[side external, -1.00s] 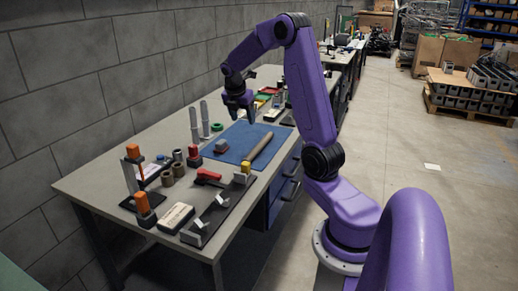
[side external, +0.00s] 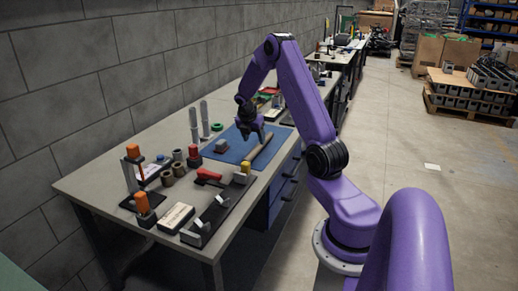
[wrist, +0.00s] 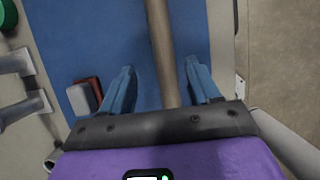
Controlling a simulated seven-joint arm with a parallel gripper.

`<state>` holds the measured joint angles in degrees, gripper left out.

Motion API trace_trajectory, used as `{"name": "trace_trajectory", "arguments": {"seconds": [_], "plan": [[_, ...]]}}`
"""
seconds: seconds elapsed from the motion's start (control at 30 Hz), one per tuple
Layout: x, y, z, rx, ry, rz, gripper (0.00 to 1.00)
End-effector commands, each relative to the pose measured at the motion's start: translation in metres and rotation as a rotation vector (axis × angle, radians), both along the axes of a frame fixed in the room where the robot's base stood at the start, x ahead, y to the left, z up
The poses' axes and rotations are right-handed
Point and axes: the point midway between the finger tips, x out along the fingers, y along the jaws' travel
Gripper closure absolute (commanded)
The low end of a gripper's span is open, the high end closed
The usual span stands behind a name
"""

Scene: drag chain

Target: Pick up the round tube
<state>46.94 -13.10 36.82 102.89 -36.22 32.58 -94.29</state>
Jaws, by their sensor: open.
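The round tube (side external: 257,158) is tan and lies along the right part of the blue mat (side external: 218,155). In the wrist view the tube (wrist: 163,50) runs from the top edge down between my two fingers. My gripper (side external: 253,137) is near the far end of the tube, and its fingers point down. In the wrist view my gripper (wrist: 160,66) is open, with one blue finger on each side of the tube and gaps between. I cannot tell the exact height of the fingertips over the mat. The gripper partly hides the tube's far end.
A small grey and red block (wrist: 88,95) lies on the mat left of the tube. Two upright grey cylinders (side external: 194,125), a green ring (side external: 217,127) and a red clamp (side external: 208,174) stand around the mat. The table's edge is close right of the tube.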

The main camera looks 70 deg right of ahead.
Motion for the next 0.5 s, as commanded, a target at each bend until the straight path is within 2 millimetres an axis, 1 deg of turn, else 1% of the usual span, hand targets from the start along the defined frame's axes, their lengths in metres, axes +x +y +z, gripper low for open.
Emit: {"name": "trace_trajectory", "arguments": {"seconds": [0.17,0.3,0.5], "plan": [[-0.003,-0.005,-0.014,0.002,0.003,-0.001,0.39],[-0.007,-0.012,-0.034,0.003,0.003,-0.001,0.39],[-0.006,-0.019,-0.049,0.001,0.001,0.0,0.39]]}}
